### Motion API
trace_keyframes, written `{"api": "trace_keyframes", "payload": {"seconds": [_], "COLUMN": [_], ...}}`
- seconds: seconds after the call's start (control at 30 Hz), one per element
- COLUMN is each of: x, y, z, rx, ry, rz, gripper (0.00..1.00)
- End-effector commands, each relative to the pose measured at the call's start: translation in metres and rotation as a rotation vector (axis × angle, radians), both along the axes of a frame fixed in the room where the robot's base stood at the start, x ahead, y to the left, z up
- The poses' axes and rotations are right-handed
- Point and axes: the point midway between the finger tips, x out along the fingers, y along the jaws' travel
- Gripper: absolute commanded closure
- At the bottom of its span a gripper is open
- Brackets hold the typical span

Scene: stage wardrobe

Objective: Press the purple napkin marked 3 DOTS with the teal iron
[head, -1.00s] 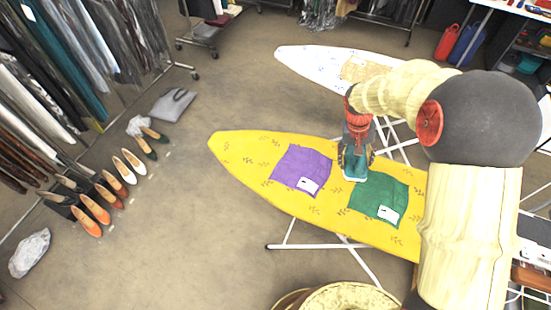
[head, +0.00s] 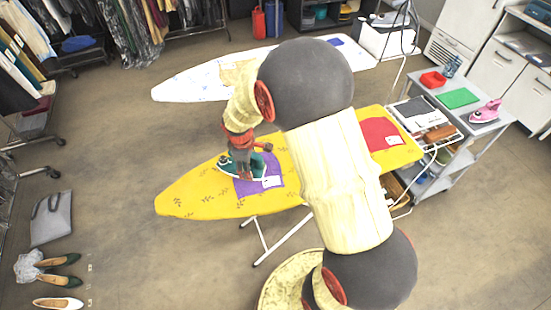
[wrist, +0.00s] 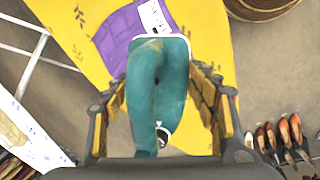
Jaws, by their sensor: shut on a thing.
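My gripper (head: 242,166) is shut on the teal iron (wrist: 172,75), with a finger on each side of it in the wrist view. The iron is over the purple napkin (head: 245,188) on the yellow ironing board (head: 185,200), covering part of it. I cannot tell whether its sole touches the cloth. The napkin also shows beyond the iron's front in the wrist view (wrist: 115,38). Its white label (head: 272,182) lies uncovered near the iron; its marks are too small to count. The green napkin is not visible on the board, where my arm hides the middle.
A red napkin (head: 381,128) lies at the board's right end. A white board (head: 190,83) stands behind. Shoes (head: 58,303) lie on the floor at left.

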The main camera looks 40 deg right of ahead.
Motion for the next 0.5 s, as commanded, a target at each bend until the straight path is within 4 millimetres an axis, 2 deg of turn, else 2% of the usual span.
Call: {"api": "trace_keyframes", "payload": {"seconds": [0.03,0.2,0.5], "x": [-0.004,-0.018,-0.039], "y": [-0.012,-0.041,-0.079], "z": [0.003,0.002,0.002], "rx": [0.000,-0.001,-0.001], "ry": [-0.004,-0.002,-0.002], "rz": [0.046,0.233,0.478], "gripper": [0.77,0.77,0.77]}}
